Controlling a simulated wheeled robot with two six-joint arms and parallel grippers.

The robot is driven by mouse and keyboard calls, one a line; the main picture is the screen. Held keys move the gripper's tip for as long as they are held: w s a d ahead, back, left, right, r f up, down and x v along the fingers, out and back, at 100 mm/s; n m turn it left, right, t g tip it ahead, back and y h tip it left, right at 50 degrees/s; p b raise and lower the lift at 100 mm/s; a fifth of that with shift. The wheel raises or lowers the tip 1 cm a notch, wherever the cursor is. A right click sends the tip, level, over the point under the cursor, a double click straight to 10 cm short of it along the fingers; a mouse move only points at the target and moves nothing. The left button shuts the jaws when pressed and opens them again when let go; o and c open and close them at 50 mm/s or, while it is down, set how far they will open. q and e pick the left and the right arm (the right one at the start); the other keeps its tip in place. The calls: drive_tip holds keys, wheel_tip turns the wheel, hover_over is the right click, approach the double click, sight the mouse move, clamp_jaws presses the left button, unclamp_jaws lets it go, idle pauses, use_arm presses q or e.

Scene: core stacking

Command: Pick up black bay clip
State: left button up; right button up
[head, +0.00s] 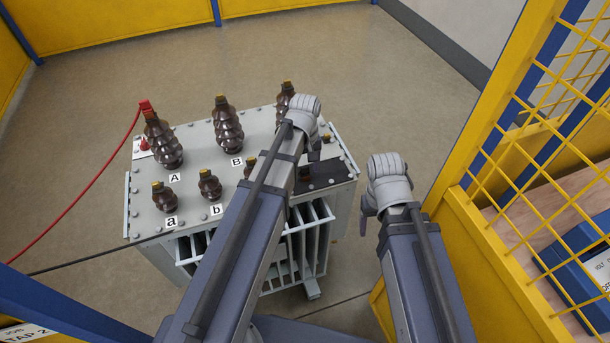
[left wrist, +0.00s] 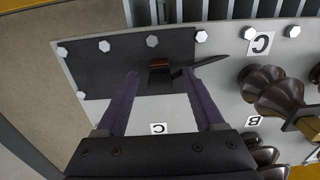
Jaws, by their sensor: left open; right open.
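The black bay clip (left wrist: 160,76) appears as a small dark piece with an orange-brown streak on a black mat (left wrist: 105,60). A dark pointed part shows just beyond the right finger; I cannot tell whether it belongs to the clip. My left gripper (left wrist: 161,82) is open, its two fingers on either side of the clip in the left wrist view. I cannot tell if they touch it. In the head view my left gripper (head: 314,152) hangs over the right end of the transformer, its wrist hiding part of it. My right gripper (head: 368,218) is open and empty, right of the transformer.
The grey transformer (head: 200,215) carries several brown bushings, including A (head: 163,143) and B (head: 227,125). A red clip (head: 146,106) with a red cable sits at bushing A. A yellow mesh fence (head: 545,130) and a blue case (head: 580,265) stand at the right.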

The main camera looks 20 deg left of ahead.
sight(305, 166)
use_arm(q)
clamp_jaws()
idle(0.4)
drive_tip(key=shift+r, duration=0.1)
wheel_tip(305, 166, up, 10)
drive_tip(key=p, duration=1)
drive_tip(key=w+d, duration=0.2)
drive_tip(key=w, duration=1.6)
drive_tip(key=shift+w+d+f+b, duration=0.15)
drive_tip(key=shift+d+f+b, duration=0.15)
drive_tip(key=shift+d+f, duration=0.1)
